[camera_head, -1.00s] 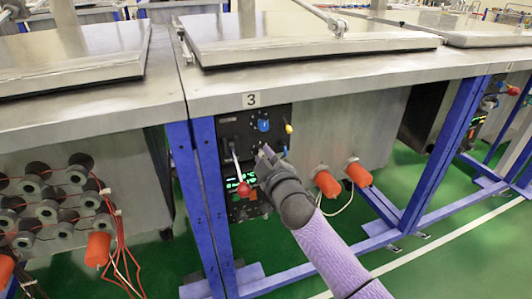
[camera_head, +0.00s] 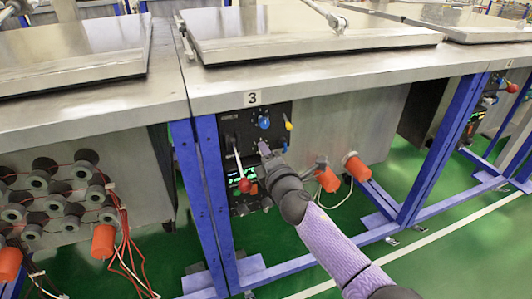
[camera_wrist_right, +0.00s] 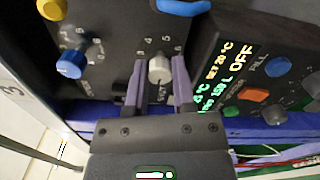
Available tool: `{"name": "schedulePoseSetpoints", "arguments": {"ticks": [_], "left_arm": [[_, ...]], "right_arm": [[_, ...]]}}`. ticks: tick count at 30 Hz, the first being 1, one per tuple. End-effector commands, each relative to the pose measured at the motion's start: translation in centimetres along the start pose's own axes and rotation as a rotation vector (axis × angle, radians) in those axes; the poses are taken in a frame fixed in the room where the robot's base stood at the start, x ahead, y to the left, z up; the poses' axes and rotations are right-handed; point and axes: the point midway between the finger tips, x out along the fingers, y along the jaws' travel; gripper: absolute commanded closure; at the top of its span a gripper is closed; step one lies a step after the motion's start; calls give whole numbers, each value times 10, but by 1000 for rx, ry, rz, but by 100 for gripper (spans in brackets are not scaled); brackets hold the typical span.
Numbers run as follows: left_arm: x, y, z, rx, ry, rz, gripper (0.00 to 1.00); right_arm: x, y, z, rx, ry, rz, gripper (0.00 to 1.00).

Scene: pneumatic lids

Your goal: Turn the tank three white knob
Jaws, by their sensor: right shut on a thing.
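The tank three control panel (camera_head: 229,128) is a dark plate under the "3" label. In the right wrist view the white knob (camera_wrist_right: 159,69) sits on a numbered dial, between the two purple fingers of my right gripper (camera_wrist_right: 159,78). The fingers are shut on its sides. In the head view my right gripper (camera_head: 266,151) is at the right part of the panel and hides this knob. My left gripper is not in view.
A blue knob (camera_head: 264,123), a yellow handle (camera_head: 288,122) and a red-ended lever (camera_head: 244,185) surround the gripper. A lit green display (camera_wrist_right: 222,75) sits close by. Blue table legs (camera_head: 440,150) and orange caps (camera_head: 328,180) stand to the right.

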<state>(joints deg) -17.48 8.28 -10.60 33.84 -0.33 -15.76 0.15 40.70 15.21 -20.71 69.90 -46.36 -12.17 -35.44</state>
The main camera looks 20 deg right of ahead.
Motion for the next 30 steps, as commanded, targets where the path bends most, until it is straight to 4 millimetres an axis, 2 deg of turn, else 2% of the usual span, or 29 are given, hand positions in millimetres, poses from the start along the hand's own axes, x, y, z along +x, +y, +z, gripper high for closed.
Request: {"name": "schedulePoseSetpoints", "arguments": {"ticks": [12, 28, 29, 30], "left_arm": [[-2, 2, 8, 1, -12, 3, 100], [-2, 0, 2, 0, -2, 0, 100], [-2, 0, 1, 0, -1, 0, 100], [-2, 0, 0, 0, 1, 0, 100]], "right_arm": [[0, -2, 0, -167, 0, -3, 100], [0, -2, 0, -188, 1, -3, 100], [0, -2, 0, -188, 1, -3, 67], [0, -2, 0, -188, 1, -3, 58]]}}
